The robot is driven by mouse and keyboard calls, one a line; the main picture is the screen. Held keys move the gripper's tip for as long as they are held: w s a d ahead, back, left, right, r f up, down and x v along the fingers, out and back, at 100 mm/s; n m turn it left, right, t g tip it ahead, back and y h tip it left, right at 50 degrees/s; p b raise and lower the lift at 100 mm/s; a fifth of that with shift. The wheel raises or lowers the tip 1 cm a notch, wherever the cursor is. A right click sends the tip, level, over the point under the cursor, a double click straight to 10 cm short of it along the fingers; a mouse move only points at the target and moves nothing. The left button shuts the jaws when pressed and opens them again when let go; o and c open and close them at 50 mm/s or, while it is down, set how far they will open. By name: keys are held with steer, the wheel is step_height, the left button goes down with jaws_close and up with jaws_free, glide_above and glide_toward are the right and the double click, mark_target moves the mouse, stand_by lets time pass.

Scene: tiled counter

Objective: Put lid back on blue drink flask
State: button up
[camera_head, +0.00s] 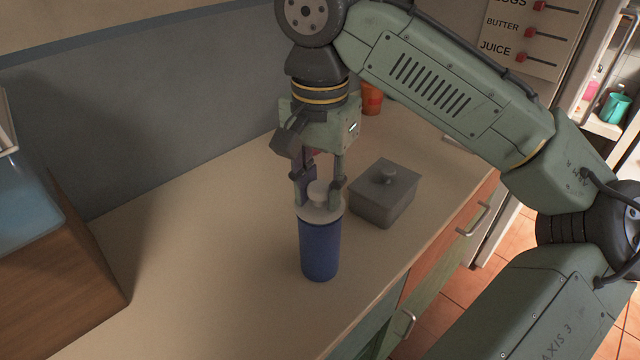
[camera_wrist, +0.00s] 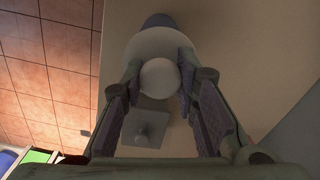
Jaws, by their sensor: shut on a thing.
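The blue drink flask (camera_head: 320,250) stands upright on the counter. Its pale round lid (camera_head: 312,213) is over the flask's top, with its knob (camera_head: 319,188) pointing up. My gripper (camera_head: 318,192) points down and is shut on the knob. In the wrist view, the knob (camera_wrist: 159,77) is between my two fingers (camera_wrist: 160,72), and the lid (camera_wrist: 155,43) hides most of the flask. A blue part of the flask (camera_wrist: 159,19) shows past the lid's far edge. I cannot tell whether the lid touches the flask's rim.
A grey lidded box (camera_head: 380,205) stands close to the right of the flask. An orange cup (camera_head: 371,98) is behind my gripper. A wooden block with a blue top (camera_head: 62,262) is at the left. The counter (camera_head: 200,270) between it and the flask is clear. The counter's front edge is at the right.

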steer(key=o, duration=0.9)
steer(key=shift+o, duration=0.5)
steer(key=o, duration=0.4)
steer(key=shift+r, duration=0.15)
steer(key=shift+r+p, duration=2.35)
steer(key=shift+p, duration=0.15)
steer(key=shift+r, duration=1.05)
steer(key=shift+c, duration=0.3)
